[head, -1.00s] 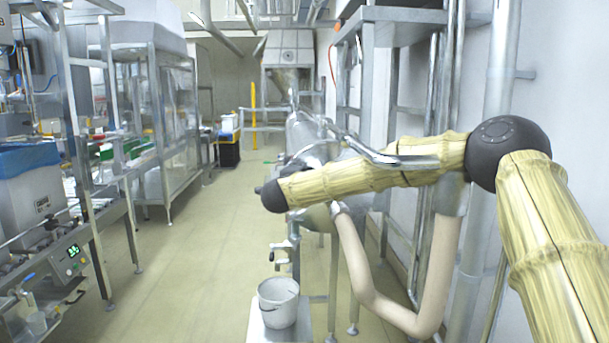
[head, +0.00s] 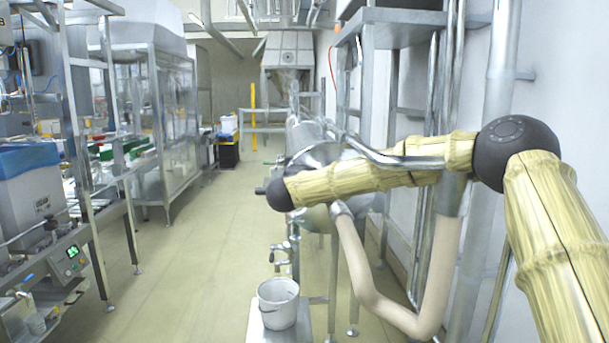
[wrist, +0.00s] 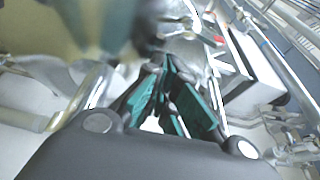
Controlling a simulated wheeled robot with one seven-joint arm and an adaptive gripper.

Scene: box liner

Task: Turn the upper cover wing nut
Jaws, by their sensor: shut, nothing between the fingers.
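The steel drum-shaped machine (head: 323,153) with its rounded cover stands right of the middle in the head view, partly behind my arm. I cannot make out the upper cover wing nut in either view. In the wrist view my gripper (wrist: 168,75) shows dark fingers with green pads, drawn together with nothing held. Blurred bright metal (wrist: 185,48) lies beyond the fingertips, and I cannot tell whether they touch it. In the head view my arm crosses in front of the machine, and the gripper's fingers cannot be made out there.
A grey bucket (head: 278,303) stands on a low stand below the machine's tap (head: 283,250). A beige hose (head: 365,285) curves down under my arm. Vertical pipes (head: 497,100) line the right wall. A workbench with equipment (head: 45,200) is at the left. The middle floor is clear.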

